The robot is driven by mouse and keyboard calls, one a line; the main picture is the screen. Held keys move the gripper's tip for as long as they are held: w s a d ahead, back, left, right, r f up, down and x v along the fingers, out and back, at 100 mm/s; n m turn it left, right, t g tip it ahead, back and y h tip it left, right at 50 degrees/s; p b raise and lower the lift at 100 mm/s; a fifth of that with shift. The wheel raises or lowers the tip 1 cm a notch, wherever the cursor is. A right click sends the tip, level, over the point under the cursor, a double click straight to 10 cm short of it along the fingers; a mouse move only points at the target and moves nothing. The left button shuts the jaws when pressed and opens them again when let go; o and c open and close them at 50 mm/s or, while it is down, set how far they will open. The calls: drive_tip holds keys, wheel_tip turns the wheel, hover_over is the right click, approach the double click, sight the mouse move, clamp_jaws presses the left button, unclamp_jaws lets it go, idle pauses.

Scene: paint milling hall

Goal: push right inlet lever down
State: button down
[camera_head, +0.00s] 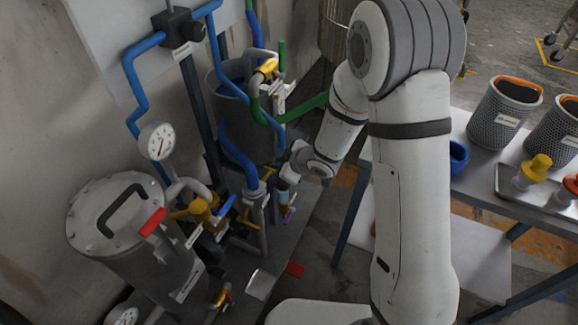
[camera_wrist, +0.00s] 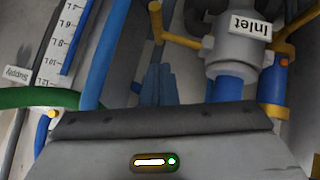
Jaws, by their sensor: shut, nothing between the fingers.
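The grey inlet fitting (camera_wrist: 232,58) with its "Inlet" tag (camera_wrist: 250,25) shows in the wrist view. A yellow lever (camera_wrist: 178,38) reaches out on its left and another yellow part (camera_wrist: 288,48) lies on its right. I cannot tell for sure which is the right inlet lever. In the head view, a small yellow lever (camera_head: 268,173) shows beside my gripper (camera_head: 286,186), among the pipes. My gripper is shut and empty; its blue-grey fingers (camera_wrist: 158,86) appear left of the fitting. Contact with a lever cannot be made out.
A lidded steel vessel (camera_head: 135,225) with a red handle and a pressure gauge (camera_head: 157,141) stand left. Blue and green pipes (camera_head: 316,105) crowd around my gripper. A table (camera_head: 470,185) with mesh-sided containers (camera_head: 503,112) and a tray is at right.

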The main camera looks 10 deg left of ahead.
drive_tip(key=f, duration=0.2)
drive_tip(key=w+f+b, duration=0.1)
drive_tip(key=shift+w+d+f, duration=0.1)
drive_tip(key=shift+d+f, duration=0.1)
drive_tip(key=shift+f, duration=0.2)
